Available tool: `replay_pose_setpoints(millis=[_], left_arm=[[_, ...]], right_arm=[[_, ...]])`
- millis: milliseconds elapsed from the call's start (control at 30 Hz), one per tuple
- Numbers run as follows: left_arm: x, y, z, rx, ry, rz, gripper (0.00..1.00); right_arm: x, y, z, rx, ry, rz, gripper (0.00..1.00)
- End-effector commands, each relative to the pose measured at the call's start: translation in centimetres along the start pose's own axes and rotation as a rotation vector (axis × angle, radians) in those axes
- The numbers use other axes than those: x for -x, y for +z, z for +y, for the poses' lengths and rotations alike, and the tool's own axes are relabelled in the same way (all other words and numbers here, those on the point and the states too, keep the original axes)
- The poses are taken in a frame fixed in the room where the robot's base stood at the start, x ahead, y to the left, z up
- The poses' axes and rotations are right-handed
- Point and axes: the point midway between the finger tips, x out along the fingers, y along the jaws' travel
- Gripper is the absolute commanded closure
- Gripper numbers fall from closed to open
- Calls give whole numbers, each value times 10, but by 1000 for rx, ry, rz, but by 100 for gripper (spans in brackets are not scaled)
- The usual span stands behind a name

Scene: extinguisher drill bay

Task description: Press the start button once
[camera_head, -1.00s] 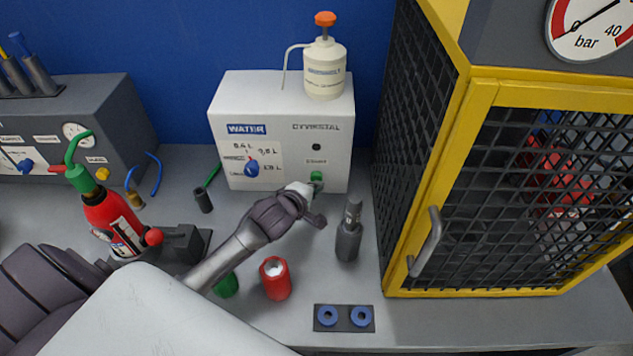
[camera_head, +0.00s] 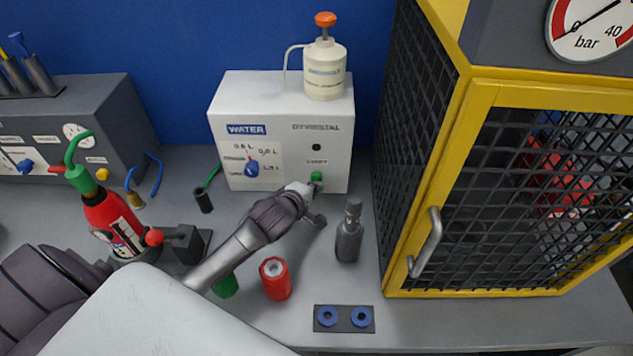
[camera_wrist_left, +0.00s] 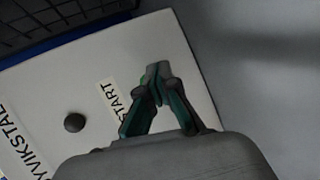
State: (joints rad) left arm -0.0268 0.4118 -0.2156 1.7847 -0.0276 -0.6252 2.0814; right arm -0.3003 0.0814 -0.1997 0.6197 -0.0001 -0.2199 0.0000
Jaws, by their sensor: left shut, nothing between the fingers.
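The green start button (camera_head: 317,177) is on the lower right front of the white water dispenser box (camera_head: 290,160), under a small label. In the left wrist view the START label (camera_wrist_left: 112,98) shows, with only a sliver of green beside the fingers. My left gripper (camera_head: 316,187) is shut and empty, its tips at the lower edge of the button. In the left wrist view the closed fingertips (camera_wrist_left: 157,72) cover most of the button. I cannot tell whether they touch it. My right gripper is not in view.
A cream pump bottle (camera_head: 325,70) stands on the box. A dark grey cylinder (camera_head: 349,232), a red cup (camera_head: 275,278) and a red extinguisher (camera_head: 113,220) stand around my left arm. A yellow-framed mesh cage (camera_head: 440,200) stands to the right.

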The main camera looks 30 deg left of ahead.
Motion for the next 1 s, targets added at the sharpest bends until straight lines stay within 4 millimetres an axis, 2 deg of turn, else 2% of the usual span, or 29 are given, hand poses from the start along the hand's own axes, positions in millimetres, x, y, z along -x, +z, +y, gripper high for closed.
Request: replay_pose_setpoints(millis=[600, 1000], left_arm=[[-8, -5, 5, 0, 1, 2, 100], [-4, -4, 5, 1, 2, 3, 100]], right_arm=[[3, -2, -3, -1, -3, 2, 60], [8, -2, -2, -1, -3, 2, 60]])
